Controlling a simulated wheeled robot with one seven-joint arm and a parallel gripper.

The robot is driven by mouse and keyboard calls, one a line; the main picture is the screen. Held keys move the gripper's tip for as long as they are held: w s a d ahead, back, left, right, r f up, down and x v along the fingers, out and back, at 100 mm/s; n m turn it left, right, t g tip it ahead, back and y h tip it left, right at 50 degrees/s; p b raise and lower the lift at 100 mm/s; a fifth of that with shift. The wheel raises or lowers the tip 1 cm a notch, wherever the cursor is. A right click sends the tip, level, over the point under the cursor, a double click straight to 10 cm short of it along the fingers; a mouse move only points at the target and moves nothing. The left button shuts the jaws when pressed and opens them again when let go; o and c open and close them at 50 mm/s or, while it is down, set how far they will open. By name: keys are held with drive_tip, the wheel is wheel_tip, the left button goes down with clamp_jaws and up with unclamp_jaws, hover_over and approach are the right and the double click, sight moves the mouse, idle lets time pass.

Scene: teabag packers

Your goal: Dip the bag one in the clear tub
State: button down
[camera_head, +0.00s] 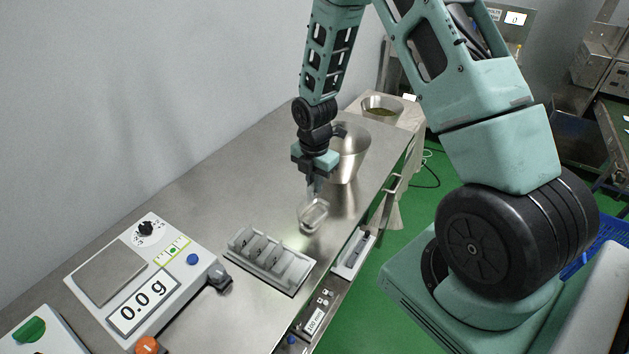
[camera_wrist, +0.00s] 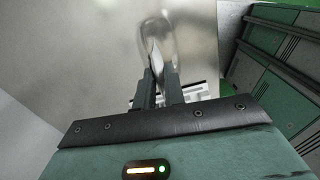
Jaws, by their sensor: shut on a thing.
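The clear tub (camera_head: 313,216) is a small transparent cup on the steel bench, in front of the metal bucket. My gripper (camera_head: 317,190) points down over the tub, its fingertips at or just above the rim. In the wrist view my gripper (camera_wrist: 160,84) is shut on a thin pale bag (camera_wrist: 156,57), seen nearly edge-on. The bag overlaps the outline of the clear tub (camera_wrist: 166,28). How deep it hangs in the tub, I cannot tell. In the head view the bag is hard to make out against the tub and fingers.
A grey slotted rack (camera_head: 290,280) with several upright dividers lies in front of the tub. A scale (camera_head: 150,275) reading 0.0 g is at the left. A metal bucket (camera_head: 352,150) stands just behind my gripper. A metal bowl (camera_head: 382,106) is farther back. The bench along the wall is clear.

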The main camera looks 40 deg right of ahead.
drive_tip(key=shift+f+b, duration=2.3)
drive_tip(key=shift+f, duration=1.25)
drive_tip(key=shift+r, duration=0.1)
idle(1.9)
drive_tip(key=shift+r+p, duration=2.4)
drive_tip(key=shift+r, duration=0.3)
